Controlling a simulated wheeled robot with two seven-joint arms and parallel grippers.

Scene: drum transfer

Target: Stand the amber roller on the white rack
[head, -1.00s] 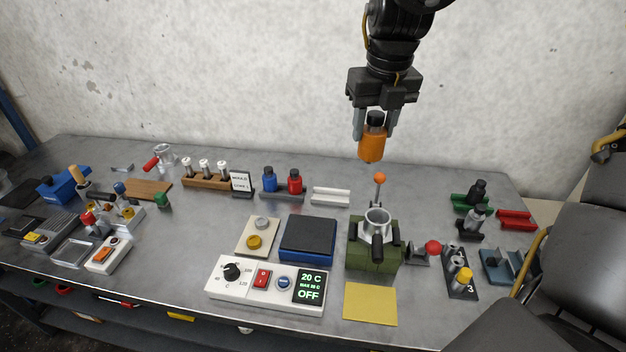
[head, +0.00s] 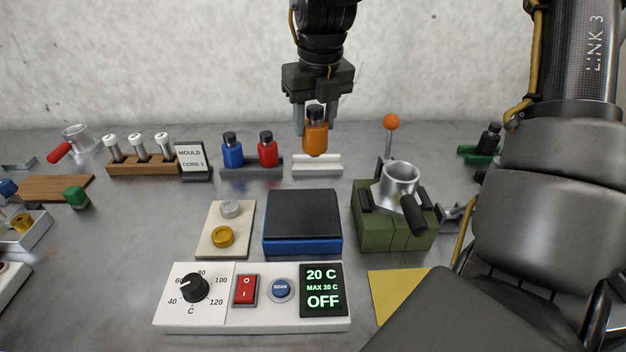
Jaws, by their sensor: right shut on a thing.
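The amber roller (head: 315,139) is an orange cylinder with a black top, held upright. My right gripper (head: 316,128) comes down from the top of the head view and is shut on the roller, one finger on each side of it. The white rack (head: 317,168) is a low grooved holder on the table. The roller's lower end shows right at the rack's back edge; I cannot tell whether it touches. My left gripper is not in view.
A grey rack (head: 251,173) with a blue and a red roller stands just left of the white rack. A blue scale (head: 303,245) lies in front. A green block with a metal cup (head: 400,225) and an orange-knobbed lever (head: 391,122) stand to the right.

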